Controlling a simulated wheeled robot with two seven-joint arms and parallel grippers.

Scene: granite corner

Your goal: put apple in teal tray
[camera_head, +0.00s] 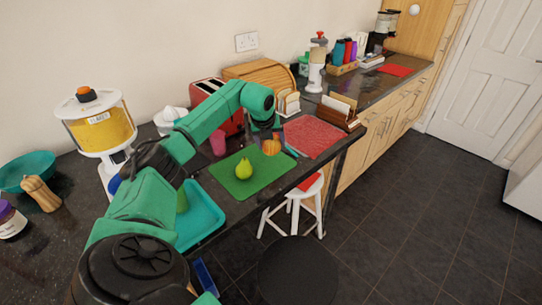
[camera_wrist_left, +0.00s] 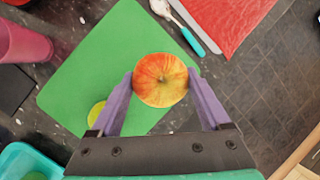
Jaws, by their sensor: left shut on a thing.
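The red and yellow apple (camera_head: 271,147) is between the fingers of my left gripper (camera_head: 268,138), which is shut on it. In the left wrist view the apple (camera_wrist_left: 160,80) sits between the two purple fingers (camera_wrist_left: 160,92), in front of the green mat's edge. The teal tray (camera_head: 208,217) lies to the left of the green mat, partly hidden by my left arm. Its corner also shows at the lower left of the left wrist view (camera_wrist_left: 14,158). A green item (camera_head: 182,201) is in the tray, partly hidden. My right gripper is not in view.
A green pear (camera_head: 244,169) stands on the green mat (camera_head: 262,182) between apple and tray. A pink cup (camera_head: 218,143) stands behind the mat. A red cloth (camera_head: 316,136) and a spoon with teal handle (camera_wrist_left: 192,41) lie nearby. A white stool (camera_head: 296,207) stands below the counter.

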